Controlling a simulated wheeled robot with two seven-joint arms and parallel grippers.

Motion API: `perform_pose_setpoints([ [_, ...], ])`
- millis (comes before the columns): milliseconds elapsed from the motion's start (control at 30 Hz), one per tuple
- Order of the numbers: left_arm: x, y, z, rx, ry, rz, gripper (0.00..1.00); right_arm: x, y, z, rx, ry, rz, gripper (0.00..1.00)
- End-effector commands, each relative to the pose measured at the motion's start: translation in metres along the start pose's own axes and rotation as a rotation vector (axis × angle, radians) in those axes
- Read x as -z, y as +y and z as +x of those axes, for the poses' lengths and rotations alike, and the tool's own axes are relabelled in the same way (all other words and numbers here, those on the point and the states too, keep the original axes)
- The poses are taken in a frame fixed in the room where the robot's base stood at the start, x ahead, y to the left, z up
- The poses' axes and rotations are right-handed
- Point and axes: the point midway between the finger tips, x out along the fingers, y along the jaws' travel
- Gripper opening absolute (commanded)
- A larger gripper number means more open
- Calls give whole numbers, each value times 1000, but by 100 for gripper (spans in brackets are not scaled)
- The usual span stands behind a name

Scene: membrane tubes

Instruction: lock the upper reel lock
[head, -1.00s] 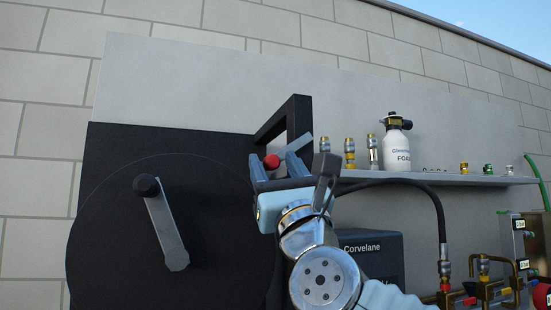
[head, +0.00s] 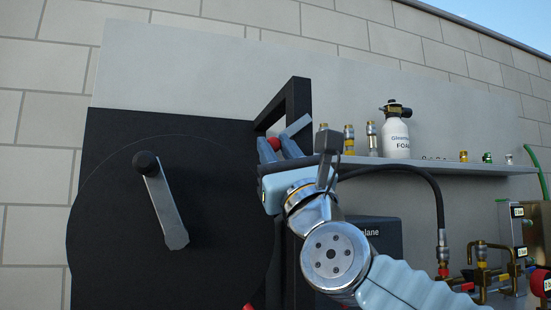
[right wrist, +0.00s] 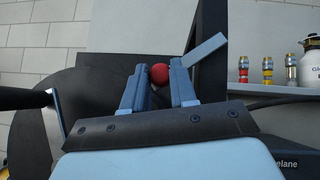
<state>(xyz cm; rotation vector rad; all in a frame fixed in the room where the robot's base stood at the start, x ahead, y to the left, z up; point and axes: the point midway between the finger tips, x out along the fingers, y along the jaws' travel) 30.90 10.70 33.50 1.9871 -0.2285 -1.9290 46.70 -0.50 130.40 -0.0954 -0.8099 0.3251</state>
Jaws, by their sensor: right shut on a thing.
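The upper reel lock shows as a red ball knob (head: 274,144) with a flat grey lever (head: 296,127) running up to the right from it, beside the black reel frame. My right gripper (head: 274,148) comes up from below and is shut on the red knob. In the right wrist view the knob (right wrist: 159,74) sits between the two blue fingertips, and the grey lever (right wrist: 204,49) slants up to the right behind the right finger. The lever's pivot is hidden. My left gripper is not in view.
The large black reel (head: 120,225) with its grey crank (head: 166,210) stands at left. A shelf (head: 450,168) with brass fittings and a white foam bottle (head: 396,138) is at right. A black hose (head: 432,195) and brass valves (head: 482,262) are below it.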

Motion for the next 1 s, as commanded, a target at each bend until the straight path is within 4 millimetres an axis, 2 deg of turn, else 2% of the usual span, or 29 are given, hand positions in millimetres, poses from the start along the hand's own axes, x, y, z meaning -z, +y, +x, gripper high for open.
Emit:
perform_pose_setpoints([
  [33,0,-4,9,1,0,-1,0,5,-1,-5,-7,-1,-11,0],
  [67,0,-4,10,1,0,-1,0,5,-1,-4,-11,-1,-17,0],
  [367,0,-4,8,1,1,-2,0,3,-1,-2,-21,2,-25,0],
  [400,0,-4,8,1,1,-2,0,3,-1,-2,-21,2,-25,30],
  [567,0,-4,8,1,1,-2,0,3,-1,-2,-20,1,-24,52],
  [867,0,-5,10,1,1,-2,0,3,-1,-5,-20,0,-23,52],
  [1000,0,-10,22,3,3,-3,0,6,-2,-24,-19,-1,-23,52],
])
